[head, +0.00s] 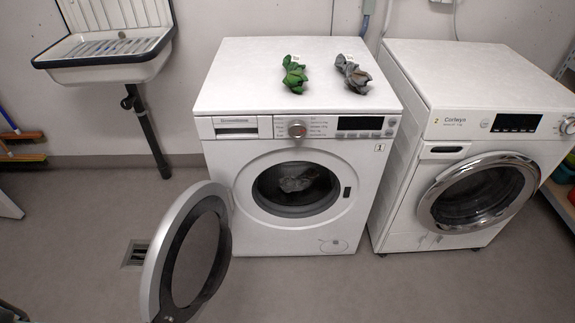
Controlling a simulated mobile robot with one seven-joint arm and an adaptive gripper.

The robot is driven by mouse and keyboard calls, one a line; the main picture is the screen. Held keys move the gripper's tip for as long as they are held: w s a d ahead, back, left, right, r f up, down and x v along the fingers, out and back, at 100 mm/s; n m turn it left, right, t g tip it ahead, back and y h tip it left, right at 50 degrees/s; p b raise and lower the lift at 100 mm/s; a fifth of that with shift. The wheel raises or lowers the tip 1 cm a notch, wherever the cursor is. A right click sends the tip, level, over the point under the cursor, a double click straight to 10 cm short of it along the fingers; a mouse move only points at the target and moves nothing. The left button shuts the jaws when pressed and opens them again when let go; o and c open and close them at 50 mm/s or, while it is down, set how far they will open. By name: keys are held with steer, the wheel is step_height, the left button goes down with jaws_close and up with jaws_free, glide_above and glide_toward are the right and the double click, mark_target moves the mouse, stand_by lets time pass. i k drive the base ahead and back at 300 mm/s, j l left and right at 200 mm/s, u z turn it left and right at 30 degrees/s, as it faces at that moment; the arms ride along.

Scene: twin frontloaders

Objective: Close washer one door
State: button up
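Washer one (290,237) is the white front-loader in the middle, with a "1" label (379,148) at its upper right front. Its round door (160,258), a silver-grey ring with dark glass, stands wide open. It hangs from the left side of the opening and swings out toward the front left. The drum opening (297,189) is uncovered, and grey cloth (296,180) lies inside. My gripper cannot be made out in this view.
A second washer (470,110), labelled 2, stands at the right with its chrome-rimmed door (480,192) shut. Green cloth (294,75) and grey cloth (352,74) lie on washer one. A sink (105,72), floor drain (134,254) and brooms (22,136) are at left. Front floor is clear.

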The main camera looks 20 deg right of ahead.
mark_target(188, 258)
steer(key=i+j, duration=0.1)
steer(key=j, duration=0.35)
steer(key=i+j, duration=0.15)
steer(key=j, duration=0.25)
steer(key=i+j, duration=0.1)
steer(key=j, duration=0.35)
steer(key=i+j, duration=0.1)
steer(key=j, duration=0.3)
steer(key=i+j, duration=0.15)
steer(key=j, duration=0.3)
steer(key=i+j, duration=0.1)
steer(key=j, duration=0.3)
steer(key=j+z, duration=0.1)
steer(key=z, duration=0.3)
steer(key=j+z, duration=0.15)
steer(key=z, duration=0.2)
steer(key=j+z, duration=0.1)
steer(key=z, duration=0.3)
steer(key=j+z, duration=0.15)
steer(key=z, duration=0.25)
steer(key=k+j+z, duration=0.15)
steer(key=k+z, duration=0.55)
steer(key=k, duration=0.15)
